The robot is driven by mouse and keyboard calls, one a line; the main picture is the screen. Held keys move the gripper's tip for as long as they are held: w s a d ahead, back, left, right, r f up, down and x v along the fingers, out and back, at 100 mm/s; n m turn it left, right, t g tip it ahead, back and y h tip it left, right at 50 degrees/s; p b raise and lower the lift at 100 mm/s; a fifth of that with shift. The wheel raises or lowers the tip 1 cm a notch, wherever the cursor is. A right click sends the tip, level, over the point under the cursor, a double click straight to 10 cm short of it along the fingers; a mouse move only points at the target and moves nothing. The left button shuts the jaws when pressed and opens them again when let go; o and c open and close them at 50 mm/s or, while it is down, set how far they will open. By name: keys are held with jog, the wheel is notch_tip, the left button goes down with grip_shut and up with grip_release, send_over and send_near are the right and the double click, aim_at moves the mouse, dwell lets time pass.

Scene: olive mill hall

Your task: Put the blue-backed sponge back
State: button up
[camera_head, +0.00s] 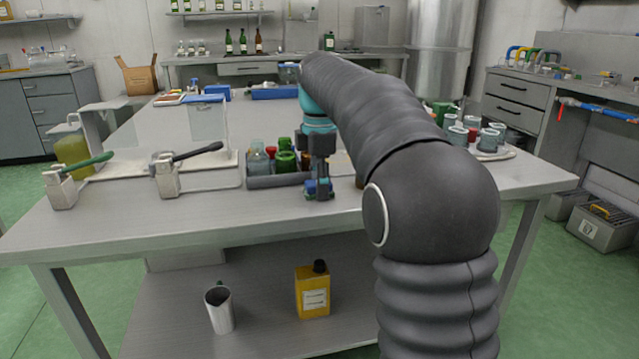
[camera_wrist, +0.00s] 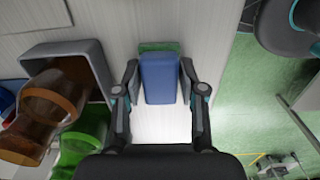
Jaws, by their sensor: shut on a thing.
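The blue-backed sponge (camera_wrist: 158,78) shows its blue face in the wrist view, with a green strip along its far edge. It lies between the two fingers of my gripper (camera_wrist: 159,84), which is shut on it. In the head view my gripper (camera_head: 319,190) points down near the front edge of the table, just right of the grey tray. Only a small blue part of the sponge (camera_head: 311,187) shows there, partly covered by the fingers. I cannot tell whether the sponge touches the table top.
A grey tray (camera_head: 262,182) with jars stands close on the left; its rim (camera_wrist: 62,48) shows in the wrist view. Dispensers with green (camera_head: 90,164) and black (camera_head: 197,152) handles stand further left. Glassware (camera_head: 488,140) stands at right. The front strip of the table (camera_head: 240,222) is clear.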

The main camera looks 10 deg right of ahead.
jog(key=o, duration=1.2)
notch_tip(320, 180, up, 12)
jog(key=p, duration=0.2)
jog(key=shift+r+p, duration=0.15)
jog(key=shift+p, duration=0.25)
jog(key=shift+s, duration=0.1)
